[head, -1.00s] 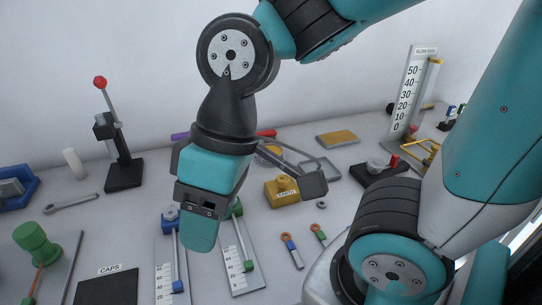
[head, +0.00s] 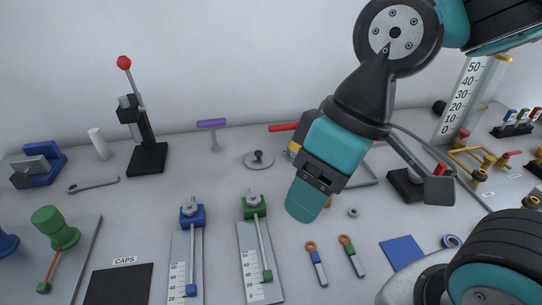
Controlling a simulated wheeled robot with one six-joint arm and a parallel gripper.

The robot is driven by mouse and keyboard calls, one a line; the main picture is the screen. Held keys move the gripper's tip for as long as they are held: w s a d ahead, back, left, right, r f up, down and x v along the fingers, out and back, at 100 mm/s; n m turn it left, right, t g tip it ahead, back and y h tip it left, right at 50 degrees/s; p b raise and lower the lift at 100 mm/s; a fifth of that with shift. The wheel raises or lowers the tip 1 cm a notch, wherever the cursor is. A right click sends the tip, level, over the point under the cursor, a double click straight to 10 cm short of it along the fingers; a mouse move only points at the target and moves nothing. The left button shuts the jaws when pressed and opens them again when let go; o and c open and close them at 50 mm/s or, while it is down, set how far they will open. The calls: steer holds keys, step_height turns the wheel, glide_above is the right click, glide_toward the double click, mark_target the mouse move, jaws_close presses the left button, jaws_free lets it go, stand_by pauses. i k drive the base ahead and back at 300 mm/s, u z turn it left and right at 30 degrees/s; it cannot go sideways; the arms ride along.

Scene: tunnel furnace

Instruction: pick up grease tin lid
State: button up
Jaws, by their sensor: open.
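A flat round grey lid with a dark knob (head: 258,159), which looks like the grease tin lid, lies on the grey bench near the back wall. My gripper (head: 305,205) is to the right of the lid and nearer the camera, pointing down and slightly left. It is open, and nothing shows in it. The lid is fully visible and apart from my gripper. My wrist and gripper hide part of the bench behind them, including most of a yellow block.
A purple-handled tool (head: 213,124) stands left of the lid, and a red handle (head: 283,127) is behind it. A black press with a red ball (head: 147,158) stands further left. Blue and green slide gauges (head: 254,208) lie in front.

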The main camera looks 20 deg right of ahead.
mark_target(259, 159)
steer(key=u, duration=0.1)
steer(key=k, duration=0.5)
steer(key=u, duration=1.1)
steer(key=i, duration=0.7)
steer(key=z, duration=0.65)
